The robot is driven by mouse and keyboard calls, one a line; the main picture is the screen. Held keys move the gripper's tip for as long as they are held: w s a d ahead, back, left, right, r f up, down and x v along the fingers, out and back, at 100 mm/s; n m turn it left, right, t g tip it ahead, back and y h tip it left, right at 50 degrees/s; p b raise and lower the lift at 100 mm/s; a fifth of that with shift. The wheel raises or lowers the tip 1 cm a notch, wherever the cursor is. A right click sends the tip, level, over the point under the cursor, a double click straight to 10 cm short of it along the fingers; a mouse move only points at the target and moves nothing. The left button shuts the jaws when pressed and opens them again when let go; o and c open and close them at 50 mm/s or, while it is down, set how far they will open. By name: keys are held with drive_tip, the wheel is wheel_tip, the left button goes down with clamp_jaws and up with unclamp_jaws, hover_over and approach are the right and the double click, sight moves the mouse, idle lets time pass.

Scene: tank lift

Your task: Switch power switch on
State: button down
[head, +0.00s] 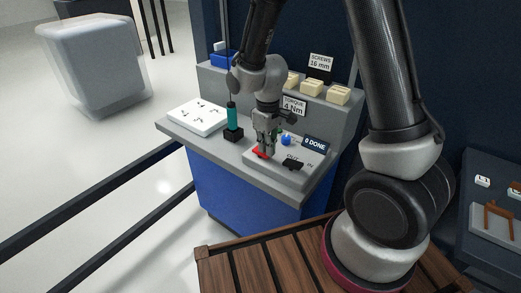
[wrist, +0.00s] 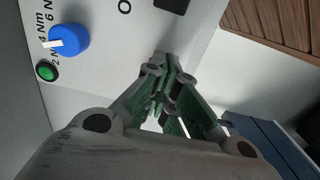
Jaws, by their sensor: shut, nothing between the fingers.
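A small red part (head: 260,152), which looks like the power switch, sits on the grey control panel (head: 270,171) on the bench. My gripper (head: 268,152) points down over the panel, right at the red part; I cannot tell whether it touches. A blue knob (head: 286,141) stands behind my gripper. It also shows in the wrist view (wrist: 70,40), beside a green button (wrist: 47,71) and torque marks.
A black part (head: 292,165) lies by the OUT and IN marks. A teal-handled tool (head: 232,117) stands in a black holder left of my gripper. A white tray (head: 198,117) lies farther left. A "0 DONE" display (head: 315,144) is at the right. Cream blocks (head: 338,95) sit on the shelf.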

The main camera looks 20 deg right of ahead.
drive_tip(key=shift+r, duration=3.5)
drive_tip(key=s+d+r+m+t, duration=0.2)
drive_tip(key=s+d+r+m, duration=0.1)
drive_tip(key=s+d+r, duration=0.4)
drive_tip(key=s+d+r+m+t, duration=0.2)
drive_tip(key=s+d+r+m, duration=0.2)
drive_tip(key=s+d+r, duration=0.4)
drive_tip(key=s+r, duration=0.3)
drive_tip(key=s, duration=0.1)
drive_tip(key=shift+r, duration=0.35)
